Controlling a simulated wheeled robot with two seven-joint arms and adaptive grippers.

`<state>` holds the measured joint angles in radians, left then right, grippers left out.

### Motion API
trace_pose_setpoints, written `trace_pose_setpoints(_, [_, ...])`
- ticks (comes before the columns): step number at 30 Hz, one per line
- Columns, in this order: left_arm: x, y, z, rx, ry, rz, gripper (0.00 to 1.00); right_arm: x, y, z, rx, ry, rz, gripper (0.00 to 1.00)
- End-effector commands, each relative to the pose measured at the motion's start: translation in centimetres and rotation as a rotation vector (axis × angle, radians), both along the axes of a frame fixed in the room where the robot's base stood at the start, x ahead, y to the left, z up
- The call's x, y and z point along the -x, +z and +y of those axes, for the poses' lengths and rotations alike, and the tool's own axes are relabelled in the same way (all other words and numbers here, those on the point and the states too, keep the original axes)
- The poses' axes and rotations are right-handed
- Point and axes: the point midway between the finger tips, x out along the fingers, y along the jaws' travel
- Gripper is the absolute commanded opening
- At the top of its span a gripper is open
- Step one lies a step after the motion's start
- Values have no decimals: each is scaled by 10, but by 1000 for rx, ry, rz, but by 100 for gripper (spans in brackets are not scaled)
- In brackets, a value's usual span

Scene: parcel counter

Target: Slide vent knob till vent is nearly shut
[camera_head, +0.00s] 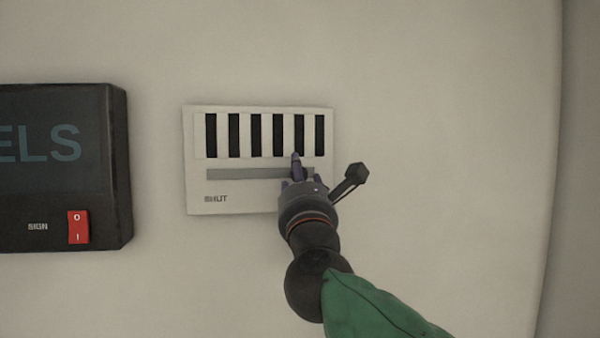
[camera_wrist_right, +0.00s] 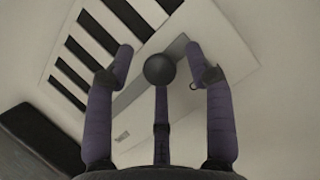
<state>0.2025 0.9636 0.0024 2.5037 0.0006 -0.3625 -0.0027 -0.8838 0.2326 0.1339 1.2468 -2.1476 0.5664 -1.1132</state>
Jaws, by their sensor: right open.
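The white vent (camera_head: 258,207) is fixed to the wall in the middle of the head view. Its upper part has several dark upright slots, open between white slats. A grey horizontal slide track (camera_head: 240,174) runs below them. My right gripper (camera_head: 299,176) is at the right end of the track, its purple fingers over the panel. In the right wrist view a dark round knob (camera_wrist_right: 160,69) shows between the spread fingers, in line with the middle finger; I cannot tell whether they touch. In the head view the gripper hides the knob. My left gripper is not in view.
A black sign box (camera_head: 115,170) with a red switch (camera_head: 78,227) stands out from the wall at the left, apart from the vent. The wall (camera_head: 430,120) around the vent is bare. A wall edge runs down the far right.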

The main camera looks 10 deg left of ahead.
Motion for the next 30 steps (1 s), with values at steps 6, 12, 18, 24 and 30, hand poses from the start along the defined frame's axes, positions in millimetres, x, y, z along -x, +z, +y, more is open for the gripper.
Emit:
trace_pose_setpoints(6, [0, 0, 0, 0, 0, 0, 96, -2, 0, 0, 0, 0, 0, 54])
trace_pose_setpoints(12, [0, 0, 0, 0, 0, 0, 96, -2, 0, 0, 0, 0, 0, 20])
trace_pose_setpoints(18, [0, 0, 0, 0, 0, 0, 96, -2, 0, 1, 0, 0, 1, 0])
trace_pose_setpoints(24, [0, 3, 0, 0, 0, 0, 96, 6, -1, 24, 3, 5, 2, 0])
trace_pose_setpoints(30, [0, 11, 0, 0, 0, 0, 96, 29, 0, 77, 5, 7, 2, 0])
